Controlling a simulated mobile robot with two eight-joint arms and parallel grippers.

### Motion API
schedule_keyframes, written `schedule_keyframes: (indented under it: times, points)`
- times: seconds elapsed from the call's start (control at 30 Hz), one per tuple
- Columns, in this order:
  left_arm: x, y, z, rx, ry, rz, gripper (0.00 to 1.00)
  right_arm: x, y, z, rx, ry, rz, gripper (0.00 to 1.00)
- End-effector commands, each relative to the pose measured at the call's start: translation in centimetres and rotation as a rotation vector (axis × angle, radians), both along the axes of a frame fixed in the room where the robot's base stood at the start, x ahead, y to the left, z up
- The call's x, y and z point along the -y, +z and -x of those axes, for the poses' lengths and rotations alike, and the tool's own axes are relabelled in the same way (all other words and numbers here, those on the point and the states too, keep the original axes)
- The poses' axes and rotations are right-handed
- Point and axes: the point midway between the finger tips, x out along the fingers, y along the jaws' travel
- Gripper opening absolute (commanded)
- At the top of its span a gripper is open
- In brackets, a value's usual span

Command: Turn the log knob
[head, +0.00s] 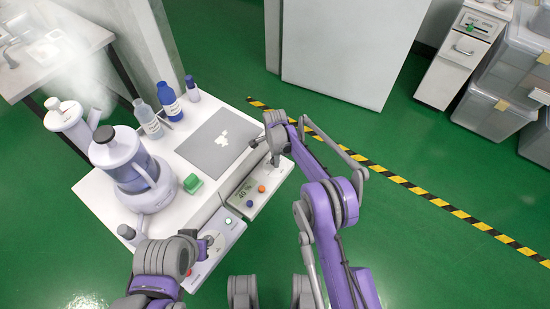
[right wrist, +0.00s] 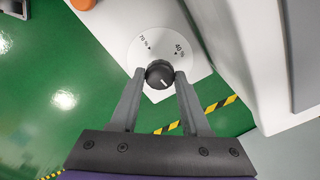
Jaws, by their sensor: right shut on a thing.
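A dark round knob (right wrist: 158,72) with a white pointer line sits on a white dial plate (right wrist: 141,47) marked "70 %" and "40 %" in the right wrist view. My right gripper (right wrist: 160,80) is shut on this knob, one finger on each side. That tester has a display (head: 244,192) that seems to read "40 %" and an orange button (head: 262,189). My left gripper (head: 206,246) is over a second tester (head: 228,232); its finger opening is unclear.
Green floor with a yellow-black stripe (head: 400,181) lies open to the right.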

Motion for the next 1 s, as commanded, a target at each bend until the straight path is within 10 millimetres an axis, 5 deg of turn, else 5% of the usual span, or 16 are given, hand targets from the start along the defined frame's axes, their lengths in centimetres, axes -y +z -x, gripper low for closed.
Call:
schedule_keyframes:
  times: [1.0]
  points:
    - [0.0,-3.1,-0.5,-0.006,0.0,0.0,0.0,0.0,-0.1,0.0,-0.001,0.841,0.0,0.0]
